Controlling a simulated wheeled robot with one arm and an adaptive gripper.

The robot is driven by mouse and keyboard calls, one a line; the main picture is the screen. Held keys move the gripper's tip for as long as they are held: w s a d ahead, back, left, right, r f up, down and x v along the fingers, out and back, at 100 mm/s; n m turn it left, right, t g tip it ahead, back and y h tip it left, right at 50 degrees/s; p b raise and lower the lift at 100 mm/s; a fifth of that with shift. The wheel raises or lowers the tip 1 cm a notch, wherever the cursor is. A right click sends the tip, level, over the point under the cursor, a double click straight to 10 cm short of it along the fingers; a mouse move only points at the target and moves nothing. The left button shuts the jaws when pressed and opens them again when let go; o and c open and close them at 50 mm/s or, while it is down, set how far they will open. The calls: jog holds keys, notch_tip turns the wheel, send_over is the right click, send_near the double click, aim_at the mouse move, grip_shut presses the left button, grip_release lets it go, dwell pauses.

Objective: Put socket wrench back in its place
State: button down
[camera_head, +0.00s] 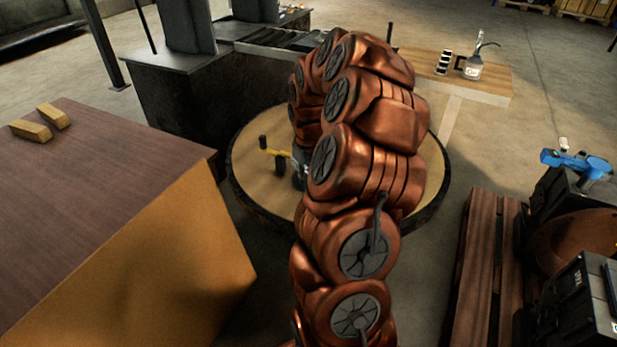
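My copper-coloured arm rises through the middle of the view and bends over the round table (245,187). A small dark part at its left edge looks like my gripper (298,174); the arm hides most of it, and its fingers cannot be made out. A small yellow piece (275,153) with dark cylindrical parts shows just left of it, over the round table. I cannot tell whether this is the socket wrench, or whether the gripper touches it. No socket wrench can be clearly identified.
A brown-topped block (90,190) with two yellow bars (40,123) stands at left. A dark machine bench (175,100) is behind. A wooden board (490,82) carries a bottle (473,66). At right are a pallet (474,270), black machinery and a blue tool (578,162).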

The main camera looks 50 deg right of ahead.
jog(key=shift+f, duration=0.4)
jog(key=c, duration=1)
grip_release()
jog(key=o, duration=0.6)
jog(key=shift+c, duration=0.2)
jog(key=shift+r, duration=0.15)
jog(key=shift+r+p, duration=0.8)
jog(key=shift+r, duration=3.6)
